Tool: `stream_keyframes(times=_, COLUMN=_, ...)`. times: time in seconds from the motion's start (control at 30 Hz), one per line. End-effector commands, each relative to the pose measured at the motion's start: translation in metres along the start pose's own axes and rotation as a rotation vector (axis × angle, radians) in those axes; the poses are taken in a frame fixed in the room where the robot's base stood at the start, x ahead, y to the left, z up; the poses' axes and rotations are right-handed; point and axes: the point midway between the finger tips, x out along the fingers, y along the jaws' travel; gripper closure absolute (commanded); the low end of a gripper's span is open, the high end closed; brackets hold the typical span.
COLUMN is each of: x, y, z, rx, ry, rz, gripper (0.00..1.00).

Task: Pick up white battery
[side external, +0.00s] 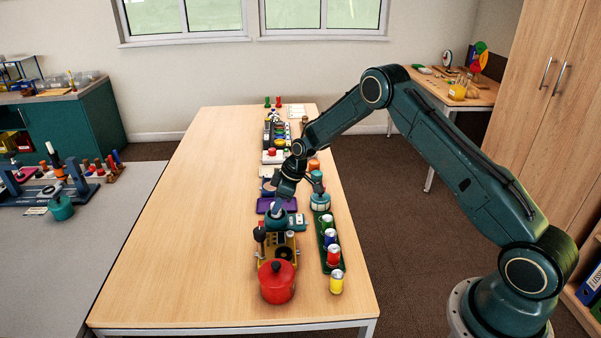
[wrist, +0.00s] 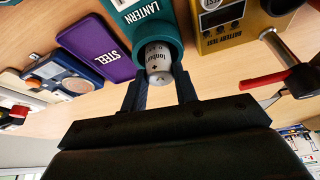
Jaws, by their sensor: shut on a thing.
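The white battery (wrist: 160,66) has printed lettering and sits in the round mouth of a teal lantern tube (wrist: 141,18), with its near end showing. My gripper (wrist: 158,88) is shut on the battery, one dark finger on each side of it. The battery's far end is hidden inside the tube. In the side external view my gripper (side external: 279,203) is low over the row of items, just above the teal lantern (side external: 275,221); the battery is too small there to tell clearly.
A yellow battery tester (wrist: 232,36) is right of the lantern, with a red-handled lever (wrist: 266,78) nearby. A purple STEEL plate (wrist: 95,48) is on the left. A red pot (side external: 277,284) and several coloured cans (side external: 333,256) stand close by. The table's left half (side external: 190,220) is clear.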

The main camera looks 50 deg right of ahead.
Motion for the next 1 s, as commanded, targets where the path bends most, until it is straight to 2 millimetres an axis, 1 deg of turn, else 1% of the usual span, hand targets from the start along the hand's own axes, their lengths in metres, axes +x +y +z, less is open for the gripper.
stream_keyframes(times=0.17, x=-0.019, y=0.001, z=-0.009, rx=-0.001, ry=0.004, rz=0.003, gripper=0.97)
stream_keyframes(times=0.27, x=-0.034, y=0.001, z=-0.015, rx=-0.002, ry=0.004, rz=0.004, gripper=0.97)
stream_keyframes(times=0.8, x=-0.138, y=0.001, z=-0.058, rx=-0.001, ry=0.004, rz=0.004, gripper=0.97)
stream_keyframes(times=1.0, x=-0.164, y=0.001, z=-0.068, rx=-0.001, ry=0.004, rz=0.002, gripper=0.97)
